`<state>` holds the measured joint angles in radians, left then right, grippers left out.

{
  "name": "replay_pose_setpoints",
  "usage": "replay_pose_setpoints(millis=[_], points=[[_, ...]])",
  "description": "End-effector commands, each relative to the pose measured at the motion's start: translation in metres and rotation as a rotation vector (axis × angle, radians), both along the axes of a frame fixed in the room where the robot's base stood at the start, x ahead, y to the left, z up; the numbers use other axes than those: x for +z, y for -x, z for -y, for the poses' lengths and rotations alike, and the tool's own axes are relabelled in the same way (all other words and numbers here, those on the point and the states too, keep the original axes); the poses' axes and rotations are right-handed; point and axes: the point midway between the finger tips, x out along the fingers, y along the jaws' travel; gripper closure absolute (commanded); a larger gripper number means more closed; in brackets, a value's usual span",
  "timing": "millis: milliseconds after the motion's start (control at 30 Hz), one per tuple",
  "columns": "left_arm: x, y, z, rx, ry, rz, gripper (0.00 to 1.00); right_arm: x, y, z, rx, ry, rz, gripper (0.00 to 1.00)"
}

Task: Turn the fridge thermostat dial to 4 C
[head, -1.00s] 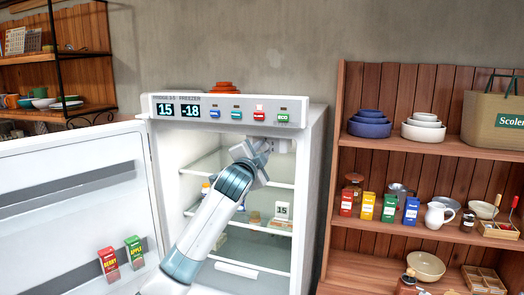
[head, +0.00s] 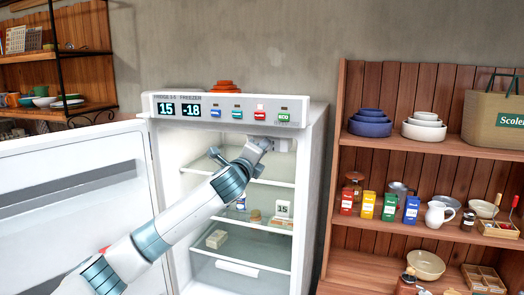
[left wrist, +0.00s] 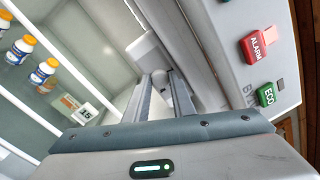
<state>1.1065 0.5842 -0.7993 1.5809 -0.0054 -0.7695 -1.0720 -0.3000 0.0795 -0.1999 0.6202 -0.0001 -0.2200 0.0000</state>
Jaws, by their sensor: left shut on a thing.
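The open white fridge (head: 312,190) stands in the middle of the head view. Its top panel display (head: 180,109) reads 15 for the fridge and -18 for the freezer; the small number after the fridge label is too small to read surely. My left gripper (head: 262,143) is inside at the upper right, shut on the thermostat dial, which it mostly hides. The pale housing around the dial (head: 284,145) shows beside it. In the left wrist view, my left gripper's fingers (left wrist: 160,78) reach to the pale housing (left wrist: 143,48). My right gripper is not in view.
The open door (head: 70,180) is at the left, behind my left arm. A small tag (head: 282,208) reading 15 stands on a glass shelf. Coloured buttons (head: 260,116) line the panel close above the gripper. A wooden shelf unit (head: 400,150) stands at the right.

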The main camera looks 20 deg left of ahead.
Motion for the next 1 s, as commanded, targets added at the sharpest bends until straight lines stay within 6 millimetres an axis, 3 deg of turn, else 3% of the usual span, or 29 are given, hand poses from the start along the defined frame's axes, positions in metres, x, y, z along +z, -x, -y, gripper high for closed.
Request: replay_pose_setpoints(millis=[400, 933, 967, 1000], points=[[-0.0033, 0.0, 0.0003, -0.001, -0.235, 0.002, 1.0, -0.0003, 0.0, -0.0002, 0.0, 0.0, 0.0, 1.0], [-0.0041, 0.0, 0.0011, -0.003, -0.263, 0.003, 1.0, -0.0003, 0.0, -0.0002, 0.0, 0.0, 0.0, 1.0], [-0.0042, 0.0, 0.0012, -0.003, -0.263, 0.003, 0.7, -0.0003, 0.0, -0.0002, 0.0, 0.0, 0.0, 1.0], [-0.004, 0.0, 0.0011, -0.003, -0.263, 0.003, 0.61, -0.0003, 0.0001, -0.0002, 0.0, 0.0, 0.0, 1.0]])
